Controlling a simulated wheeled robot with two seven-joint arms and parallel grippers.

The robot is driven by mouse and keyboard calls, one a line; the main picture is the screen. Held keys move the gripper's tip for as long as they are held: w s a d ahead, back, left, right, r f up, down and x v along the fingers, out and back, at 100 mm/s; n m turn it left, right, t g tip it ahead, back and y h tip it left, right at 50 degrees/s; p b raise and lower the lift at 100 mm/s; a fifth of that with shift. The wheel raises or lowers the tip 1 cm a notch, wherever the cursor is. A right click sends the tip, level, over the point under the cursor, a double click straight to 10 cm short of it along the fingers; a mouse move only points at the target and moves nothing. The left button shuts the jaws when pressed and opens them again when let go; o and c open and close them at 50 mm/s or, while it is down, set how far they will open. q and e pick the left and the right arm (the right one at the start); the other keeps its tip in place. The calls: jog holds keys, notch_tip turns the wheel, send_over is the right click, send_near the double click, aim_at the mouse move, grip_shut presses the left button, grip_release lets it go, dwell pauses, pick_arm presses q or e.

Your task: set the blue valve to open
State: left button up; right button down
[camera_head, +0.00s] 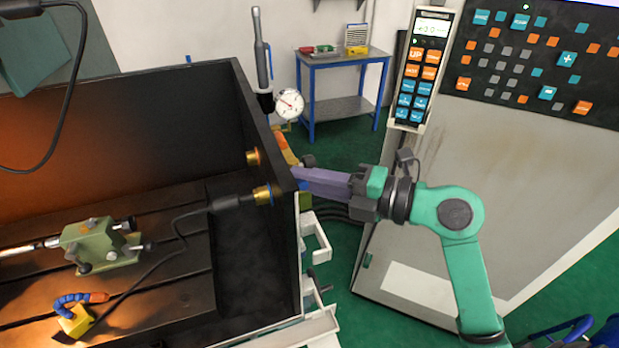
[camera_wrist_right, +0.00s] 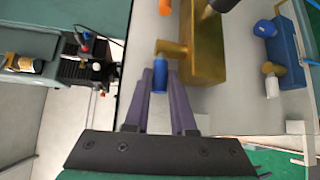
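The blue valve (camera_wrist_right: 159,77) shows in the right wrist view as a small blue handle on a brass fitting beside a brass block (camera_wrist_right: 207,50). Its handle points down in the picture, towards my gripper. My right gripper (camera_wrist_right: 160,82) has its two purple fingers on either side of the handle. The gap between the fingertips is narrow, and I cannot tell whether they touch it. In the head view my right gripper (camera_head: 298,175) reaches the outer right wall of the dark machine enclosure, and the valve there is largely hidden. My left gripper is not in view.
A control panel (camera_head: 420,70) stands behind my right arm. A blue table (camera_head: 342,58) is farther back.

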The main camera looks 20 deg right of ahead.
jog(key=shift+d, duration=0.1)
jog(key=shift+w+d+n+g+y+b, duration=0.55)
jog(key=shift+w+n+g, duration=0.2)
jog(key=shift+n+g, duration=1.9)
jog(key=shift+w+d+n+g+y+b, duration=0.4)
jog(key=shift+w+d+n+g, duration=0.35)
jog(key=shift+n+g, duration=1.85)
jog(key=shift+w+d+n+g+y+b, duration=0.55)
jog(key=shift+n+g, duration=0.9)
jog(key=shift+g, duration=2.3)
jog(key=shift+w, duration=0.3)
jog(key=c, duration=1)
grip_release()
